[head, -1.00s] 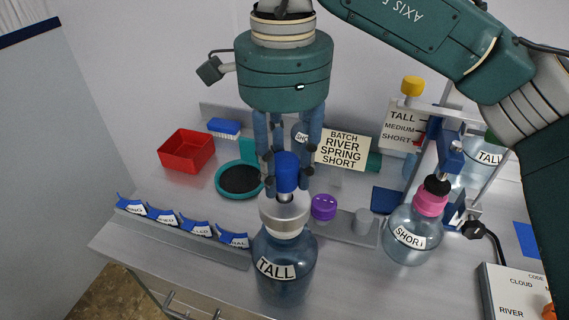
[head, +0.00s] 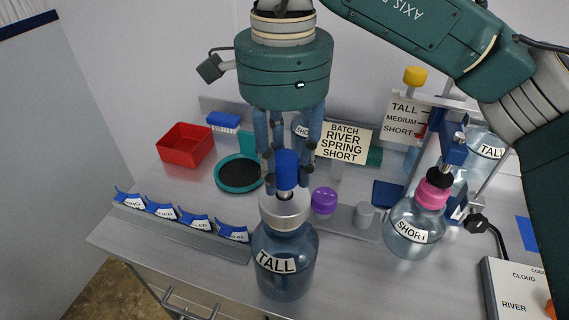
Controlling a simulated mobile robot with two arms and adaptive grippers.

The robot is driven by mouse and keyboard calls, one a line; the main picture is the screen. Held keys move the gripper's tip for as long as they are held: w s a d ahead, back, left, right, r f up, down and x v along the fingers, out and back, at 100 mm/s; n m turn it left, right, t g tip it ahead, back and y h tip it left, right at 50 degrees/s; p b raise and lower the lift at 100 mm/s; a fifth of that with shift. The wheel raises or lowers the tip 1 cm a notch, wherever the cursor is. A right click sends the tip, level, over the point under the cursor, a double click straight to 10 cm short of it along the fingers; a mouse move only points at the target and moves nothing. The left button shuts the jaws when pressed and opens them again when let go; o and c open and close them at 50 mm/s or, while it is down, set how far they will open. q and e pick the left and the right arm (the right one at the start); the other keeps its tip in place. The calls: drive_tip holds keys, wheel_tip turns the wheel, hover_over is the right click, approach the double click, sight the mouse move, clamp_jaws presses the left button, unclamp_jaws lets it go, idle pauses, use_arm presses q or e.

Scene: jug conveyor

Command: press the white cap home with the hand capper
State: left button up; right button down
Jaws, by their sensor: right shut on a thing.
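My right gripper (head: 288,178) comes down from above and is shut on the blue handle of the hand capper (head: 287,170). The capper's wide grey-white metal bell (head: 285,209) sits upright over the neck of the clear blue jug labelled TALL (head: 285,264). The white cap cannot be made out; the bell covers the jug's mouth. The jug stands upright near the front of the bench. My left gripper is not in view.
A jug labelled SHORT (head: 411,229) with a pink cap stands under a press frame at right. A purple cap (head: 324,200) and a small grey cylinder (head: 364,214) are close right of the capper. Blue label tags (head: 162,209), a red tray (head: 186,144) and a round black pad (head: 239,173) lie left.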

drive_tip(key=shift+f+b, duration=0.45)
drive_tip(key=shift+b, duration=0.3)
idle(1.8)
drive_tip(key=shift+s+f+b, duration=0.15)
drive_tip(key=shift+f+b, duration=0.2)
drive_tip(key=shift+b, duration=0.05)
idle(1.4)
drive_tip(key=shift+w+r+p, duration=0.25)
drive_tip(key=shift+r+p, duration=0.55)
drive_tip(key=shift+r, duration=0.1)
drive_tip(key=shift+s+r+p, duration=0.15)
drive_tip(key=shift+r+p, duration=0.45)
drive_tip(key=shift+r, duration=0.3)
drive_tip(key=shift+r+p, duration=1.7)
drive_tip(key=shift+r, duration=0.35)
